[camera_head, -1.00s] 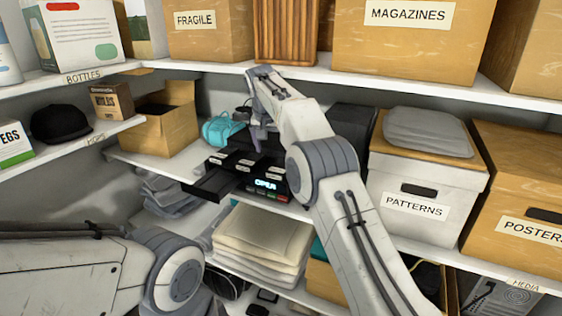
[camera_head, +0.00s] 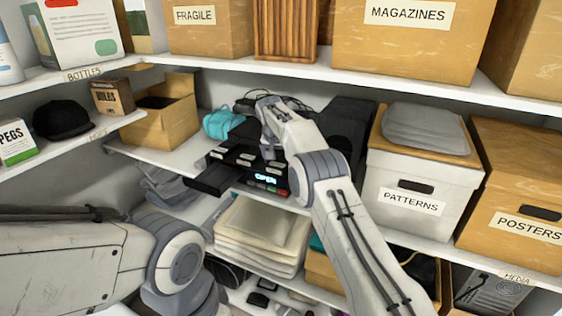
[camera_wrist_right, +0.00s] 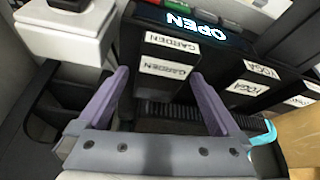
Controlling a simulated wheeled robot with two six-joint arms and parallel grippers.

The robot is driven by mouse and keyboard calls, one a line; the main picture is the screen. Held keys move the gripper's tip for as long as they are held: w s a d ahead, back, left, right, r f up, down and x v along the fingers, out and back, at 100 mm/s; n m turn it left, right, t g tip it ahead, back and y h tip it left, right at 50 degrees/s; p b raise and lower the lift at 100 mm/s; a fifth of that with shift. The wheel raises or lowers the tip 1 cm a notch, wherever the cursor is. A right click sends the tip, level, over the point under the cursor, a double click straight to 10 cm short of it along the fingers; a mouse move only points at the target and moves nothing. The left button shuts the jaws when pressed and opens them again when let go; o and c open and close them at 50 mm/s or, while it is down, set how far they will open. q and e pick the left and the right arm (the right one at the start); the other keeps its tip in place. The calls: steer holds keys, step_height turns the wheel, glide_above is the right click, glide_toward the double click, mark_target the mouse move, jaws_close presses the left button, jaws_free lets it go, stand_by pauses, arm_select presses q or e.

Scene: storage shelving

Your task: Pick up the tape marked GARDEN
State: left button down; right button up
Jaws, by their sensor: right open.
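The tape marked GARDEN (camera_wrist_right: 168,68) is a black block with white labels, upside down in the right wrist view. It stands by a black player with a lit OPEN display (camera_wrist_right: 192,25), which also shows in the head view (camera_head: 265,179). My right gripper (camera_wrist_right: 159,76) is open, its two purple fingers either side of the GARDEN tape in that view. I cannot tell whether they touch it. Tapes marked YOGA (camera_wrist_right: 248,88) stand beside it. In the head view my right arm partly covers the player. My left gripper is out of view.
A teal bag (camera_head: 221,124) and an open cardboard box (camera_head: 165,125) stand left of the player. A box marked PATTERNS (camera_head: 410,222) stands to its right. The shelf board above carries boxes marked FRAGILE (camera_head: 210,35) and MAGAZINES (camera_head: 410,45). Folded cloths (camera_head: 262,235) lie below.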

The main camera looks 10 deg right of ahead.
steer(key=c, duration=1.3)
steer(key=shift+c, duration=0.2)
steer(key=shift+r, duration=0.2)
